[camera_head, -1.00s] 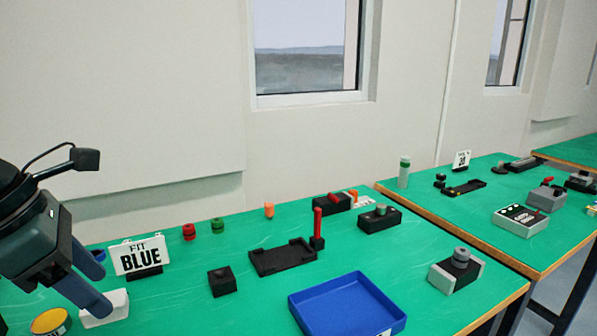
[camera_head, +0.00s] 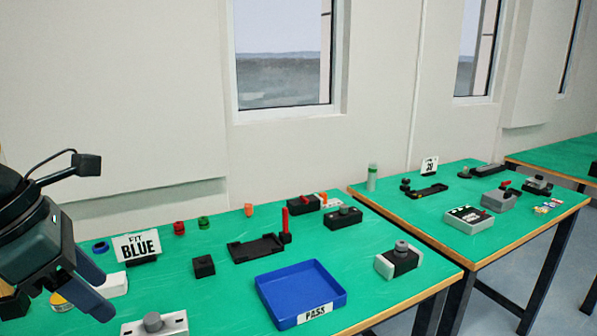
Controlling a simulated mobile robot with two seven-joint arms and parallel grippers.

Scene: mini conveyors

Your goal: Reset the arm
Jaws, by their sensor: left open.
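My left gripper (camera_head: 98,290) is at the left edge of the head view, above the front left part of the green table (camera_head: 215,285). Its two blue-grey fingers are apart, with nothing seen between them. It hides part of a white block (camera_head: 115,285) and of a yellow-lidded round item (camera_head: 58,300) beneath it. My right gripper is not in view.
A "FIT BLUE" sign (camera_head: 137,246) stands beside the gripper. A blue tray marked PASS (camera_head: 300,290), a black fixture with a red post (camera_head: 257,248) and several small blocks are on the table. A second green table (camera_head: 470,245) stands to the right.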

